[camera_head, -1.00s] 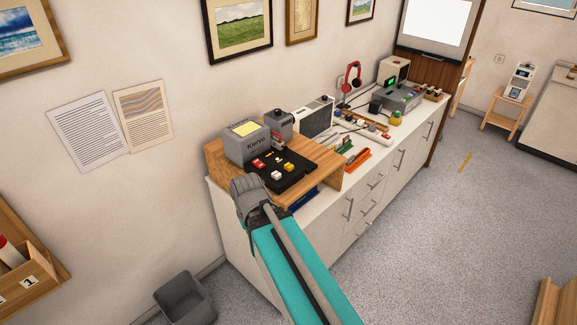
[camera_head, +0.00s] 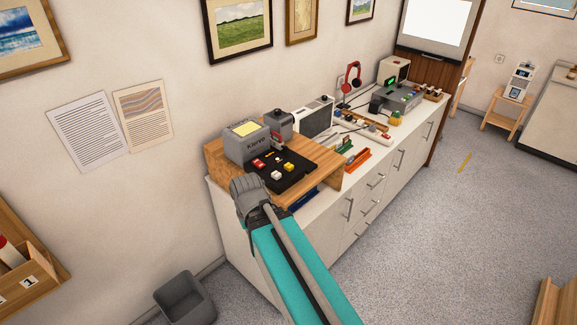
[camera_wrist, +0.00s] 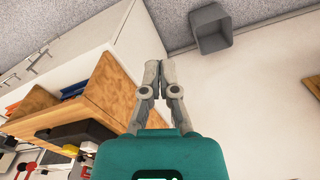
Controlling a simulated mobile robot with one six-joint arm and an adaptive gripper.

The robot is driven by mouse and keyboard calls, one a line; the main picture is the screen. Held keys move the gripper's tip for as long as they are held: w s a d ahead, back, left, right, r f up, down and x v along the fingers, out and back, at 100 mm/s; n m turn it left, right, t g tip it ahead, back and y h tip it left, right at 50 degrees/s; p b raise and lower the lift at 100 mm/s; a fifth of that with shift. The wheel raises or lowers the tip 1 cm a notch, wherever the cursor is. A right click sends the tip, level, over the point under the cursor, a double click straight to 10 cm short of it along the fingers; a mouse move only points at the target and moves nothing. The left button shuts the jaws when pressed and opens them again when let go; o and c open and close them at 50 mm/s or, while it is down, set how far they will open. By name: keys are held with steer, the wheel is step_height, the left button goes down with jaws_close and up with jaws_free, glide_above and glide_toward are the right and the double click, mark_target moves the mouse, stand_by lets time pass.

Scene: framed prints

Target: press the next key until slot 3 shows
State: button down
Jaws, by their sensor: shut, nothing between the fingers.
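A grey device marked "Klervo" (camera_head: 247,144) with a yellow screen stands on a wooden stand in the head view; any slot number on it is too small to read. In front of it lies a black key pad (camera_head: 297,168) with red (camera_head: 259,163), white (camera_head: 276,175) and yellow (camera_head: 289,168) keys and a small black one. I cannot tell which is the next key. My gripper (camera_wrist: 160,70) is shut and empty in the wrist view, apart from the keys, beside the wooden stand (camera_wrist: 111,88). In the head view my arm's grey end is at the stand's front left.
The stand sits on a long white cabinet (camera_head: 262,249) against the wall. Red headphones (camera_head: 352,74), a grey box (camera_head: 399,96) and trays stand further back. A grey bin (camera_head: 185,296) is on the floor at lower left.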

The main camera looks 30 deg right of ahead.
steer(key=w+d+r+t+y+p, duration=0.2)
steer(key=w+d, duration=0.2)
steer(key=w, duration=0.4)
step_height(320, 180, up, 8)
steer(key=r+m+t+y+p, duration=0.1)
steer(key=m+t+y+p, duration=0.1)
steer(key=m+t+p, duration=0.3)
glide_above(290, 166)
steer(key=b, duration=0.2)
steer(key=n+t, duration=0.1)
steer(key=shift+w+f, duration=0.2)
steer(key=shift+f, duration=0.05)
steer(key=shift+f, duration=0.15)
step_height(290, 166, down, 8)
steer(key=b, duration=0.9)
steer(key=shift+f, duration=0.25)
steer(key=shift+f, duration=0.2)
steer(key=shift+f+b, duration=0.25)
steer(key=shift+b, duration=0.15)
